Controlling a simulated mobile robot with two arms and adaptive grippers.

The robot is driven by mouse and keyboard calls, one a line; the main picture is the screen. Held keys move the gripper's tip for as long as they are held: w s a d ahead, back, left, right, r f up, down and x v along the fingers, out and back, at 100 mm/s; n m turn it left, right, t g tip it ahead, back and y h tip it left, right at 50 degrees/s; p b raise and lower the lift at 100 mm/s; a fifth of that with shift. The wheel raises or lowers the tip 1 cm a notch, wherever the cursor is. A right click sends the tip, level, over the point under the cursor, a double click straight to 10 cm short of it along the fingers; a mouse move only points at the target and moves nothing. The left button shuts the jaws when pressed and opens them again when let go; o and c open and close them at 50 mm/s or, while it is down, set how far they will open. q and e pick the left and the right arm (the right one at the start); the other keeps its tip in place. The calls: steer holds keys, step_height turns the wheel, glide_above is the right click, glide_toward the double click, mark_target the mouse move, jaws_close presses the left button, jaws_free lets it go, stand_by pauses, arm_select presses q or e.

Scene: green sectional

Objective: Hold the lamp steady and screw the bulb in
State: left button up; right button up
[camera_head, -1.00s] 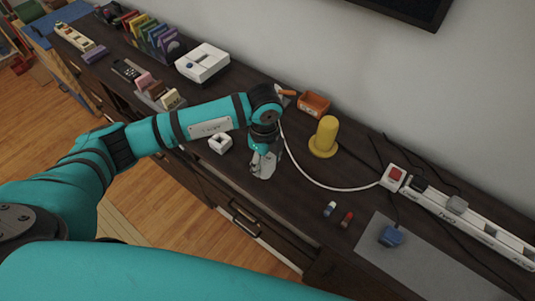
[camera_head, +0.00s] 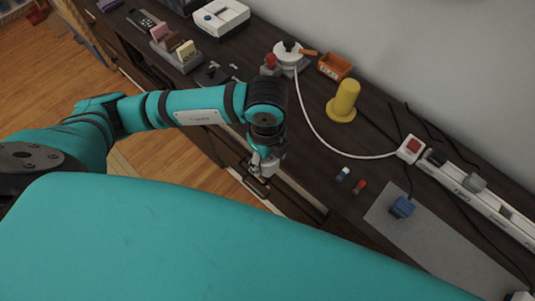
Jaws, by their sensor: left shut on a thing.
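My left gripper (camera_head: 261,167) points down near the front edge of the dark cabinet top. It is shut on a small pale thing that is mostly hidden by the fingers; I cannot tell whether it is the bulb. A round white base with a dark fitting on top (camera_head: 288,56), probably the lamp, stands toward the wall, up and right of my gripper and apart from it. A white cord (camera_head: 325,144) runs from it to the power strip (camera_head: 470,195). I see no bulb clearly. My right gripper is not in view.
A yellow peg (camera_head: 344,100) and an orange bin (camera_head: 335,66) stand near the wall. Two small capped items (camera_head: 342,174) (camera_head: 360,187) lie near the front edge. A blue plug (camera_head: 402,207) is on the grey mat (camera_head: 415,235). A red-topped item (camera_head: 270,64) stands beside the lamp.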

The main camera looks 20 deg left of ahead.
arm_select(q)
steer(key=m, duration=0.2)
steer(key=r+m, duration=0.1)
steer(key=m, duration=0.3)
steer(key=shift+w+a+r, duration=0.15)
steer(key=shift+w+a, duration=0.2)
steer(key=shift+a, duration=0.05)
steer(key=m, duration=0.3)
steer(key=r+m, duration=0.1)
steer(key=m, duration=0.1)
steer(key=shift+w+a+r, duration=0.1)
steer(key=shift+w+a, duration=0.1)
steer(key=shift+a, duration=0.2)
steer(key=m, duration=0.3)
steer(key=shift+w+a+r, duration=0.1)
steer(key=shift+a+r, duration=0.05)
steer(key=shift+r, duration=0.15)
steer(key=a+r+m, duration=0.2)
steer(key=r+m, duration=0.2)
steer(key=m, duration=1.4)
steer(key=w+a+r+m, duration=0.1)
steer(key=r+m, duration=0.3)
steer(key=m, duration=1.4)
steer(key=shift+a, duration=0.55)
steer(key=shift+w, duration=0.1)
